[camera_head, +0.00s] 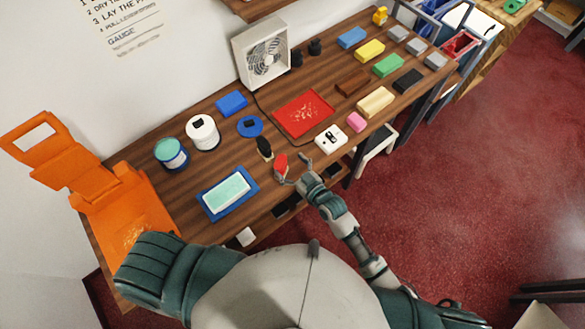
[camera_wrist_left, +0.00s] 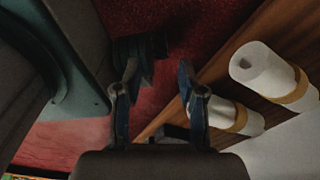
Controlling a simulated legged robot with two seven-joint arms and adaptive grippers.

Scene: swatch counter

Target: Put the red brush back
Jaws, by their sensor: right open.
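The red brush (camera_head: 281,161) is at the front of the wooden counter, right of a black brush (camera_head: 264,146). My right gripper (camera_head: 293,170) is open beside the red brush, with its fingers spread near it. I cannot tell whether a finger touches the brush, and its lower end is partly hidden. My left gripper (camera_wrist_left: 158,78) shows in the left wrist view with its two fingers apart and nothing between them. It is out of sight in the head view.
A red tray (camera_head: 324,101), a white block with dark spots (camera_head: 330,138) and a pink block (camera_head: 356,122) lie right of the brushes. A teal pad on a blue tray (camera_head: 206,207) lies left. White rolls (camera_wrist_left: 262,68) show in the left wrist view.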

